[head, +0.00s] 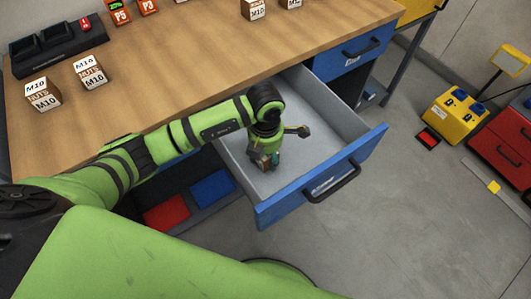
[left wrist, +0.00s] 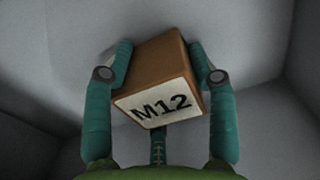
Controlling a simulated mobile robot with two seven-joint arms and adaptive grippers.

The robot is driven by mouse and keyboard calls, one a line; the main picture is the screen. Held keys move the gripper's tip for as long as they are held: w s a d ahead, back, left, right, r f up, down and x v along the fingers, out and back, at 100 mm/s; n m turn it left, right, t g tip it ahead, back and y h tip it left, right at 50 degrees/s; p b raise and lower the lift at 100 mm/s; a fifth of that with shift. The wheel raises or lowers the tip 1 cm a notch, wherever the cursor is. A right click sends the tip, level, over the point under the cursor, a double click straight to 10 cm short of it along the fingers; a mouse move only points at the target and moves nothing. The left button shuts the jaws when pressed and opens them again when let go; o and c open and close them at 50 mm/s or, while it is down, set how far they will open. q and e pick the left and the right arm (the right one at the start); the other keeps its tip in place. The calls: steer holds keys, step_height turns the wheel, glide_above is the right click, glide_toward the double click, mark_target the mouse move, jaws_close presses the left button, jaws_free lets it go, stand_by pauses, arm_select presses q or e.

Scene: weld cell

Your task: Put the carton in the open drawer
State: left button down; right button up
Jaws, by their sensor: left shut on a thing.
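The carton (left wrist: 155,85) is a small brown box with a white label reading M12. It fills the middle of the left wrist view, between the two teal fingers of my left gripper (left wrist: 160,75), which is shut on it. In the head view the left gripper (head: 265,160) points down inside the open drawer (head: 325,110), and the carton is mostly hidden by it. The drawer has a grey interior and a blue front with a dark handle. Grey drawer surfaces surround the carton in the left wrist view. I cannot tell whether the carton touches the drawer floor. My right gripper is not in view.
The wooden workbench (head: 190,70) carries M10 cartons (head: 43,94), orange-labelled boxes (head: 118,12) and a black charger tray (head: 57,50). A closed blue drawer (head: 352,50) sits beyond the open one. Red and blue bins (head: 213,188) lie below. Yellow and red equipment (head: 455,115) stands at right.

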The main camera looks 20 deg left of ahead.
arm_select(q)
steer(key=shift+f, duration=0.15)
steer(key=shift+c, duration=1.9)
jaws_free()
step_height(320, 180, up, 12)
steer(key=shift+r+b, duration=0.2)
steer(key=shift+b, duration=0.15)
